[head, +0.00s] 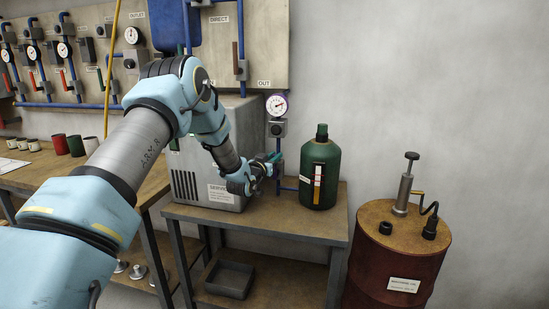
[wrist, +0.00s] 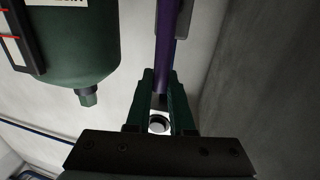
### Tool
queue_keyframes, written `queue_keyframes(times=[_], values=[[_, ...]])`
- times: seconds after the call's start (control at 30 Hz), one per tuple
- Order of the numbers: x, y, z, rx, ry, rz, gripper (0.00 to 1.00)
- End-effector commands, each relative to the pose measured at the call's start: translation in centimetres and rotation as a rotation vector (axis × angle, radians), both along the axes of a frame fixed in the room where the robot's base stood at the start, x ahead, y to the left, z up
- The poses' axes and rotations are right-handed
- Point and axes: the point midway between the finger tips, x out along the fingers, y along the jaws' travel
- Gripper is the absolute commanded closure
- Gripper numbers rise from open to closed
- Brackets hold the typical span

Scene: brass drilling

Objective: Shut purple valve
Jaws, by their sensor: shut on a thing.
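The purple valve lever (wrist: 166,50) shows as a long purple bar in the wrist view. Its lower end lies between the two dark green fingers of my gripper (wrist: 163,82), which are shut on it. A grey part sits beside the lever's upper end. In the head view my gripper (head: 273,160) is at the right side of the grey cabinet, just left of the green tank. I cannot make out the purple lever there; my gripper and wrist are in front of that spot.
A gauge (head: 277,105) is on the wall above. A rusty drum (head: 392,265) with a pump stands to the right.

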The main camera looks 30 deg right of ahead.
Motion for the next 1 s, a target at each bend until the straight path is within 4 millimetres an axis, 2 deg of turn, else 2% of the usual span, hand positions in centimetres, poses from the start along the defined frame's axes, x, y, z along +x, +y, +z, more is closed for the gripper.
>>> queue_keyframes(times=[0.37, 1.0], values=[[-0.6, -0.7, -0.4, 0.073, -0.071, -0.002, 1.00], [-3.6, -3.8, -2.5, 0.488, -0.460, -0.003, 1.00]])
